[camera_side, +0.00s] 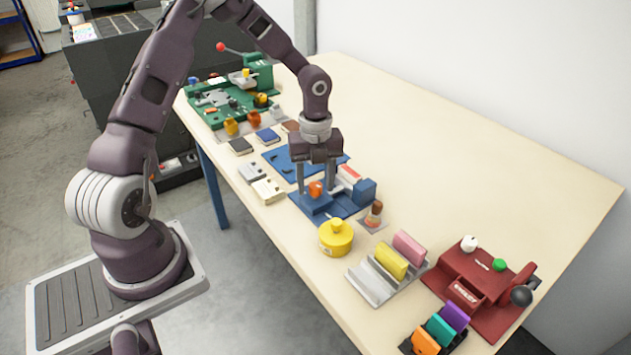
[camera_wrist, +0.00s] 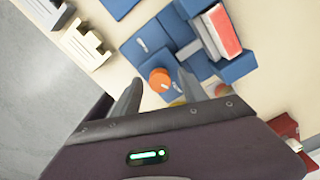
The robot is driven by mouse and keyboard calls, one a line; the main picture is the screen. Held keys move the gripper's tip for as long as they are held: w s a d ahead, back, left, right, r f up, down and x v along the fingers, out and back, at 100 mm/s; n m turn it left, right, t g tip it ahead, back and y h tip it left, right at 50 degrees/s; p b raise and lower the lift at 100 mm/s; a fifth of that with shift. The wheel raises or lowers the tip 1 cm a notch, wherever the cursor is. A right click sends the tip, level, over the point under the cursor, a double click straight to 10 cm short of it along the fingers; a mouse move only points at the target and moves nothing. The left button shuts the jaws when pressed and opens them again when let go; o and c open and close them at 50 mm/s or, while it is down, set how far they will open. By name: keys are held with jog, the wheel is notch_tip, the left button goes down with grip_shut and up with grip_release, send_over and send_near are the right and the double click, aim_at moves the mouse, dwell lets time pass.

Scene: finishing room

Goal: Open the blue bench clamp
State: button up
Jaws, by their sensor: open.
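The blue bench clamp (camera_side: 364,190) stands on a blue base near the table's front edge. It has an orange knob (camera_side: 316,188) on its near side. In the wrist view the clamp's blue body (camera_wrist: 180,27) and the round orange knob (camera_wrist: 160,80) both show. A red-and-white block (camera_wrist: 224,30) sits at the blue jaw, beside a grey bar. My gripper (camera_side: 316,191) is open and points down over the clamp. Its two fingers stand on either side of the knob, and I cannot tell whether they touch it.
A yellow round pot (camera_side: 336,238) stands just in front of the clamp. A grey rack (camera_side: 372,284) with yellow and pink pieces and a red fixture (camera_side: 485,287) are to the right. A green fixture (camera_side: 215,104) is at the far left. The table's back is clear.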

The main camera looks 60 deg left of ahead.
grip_shut()
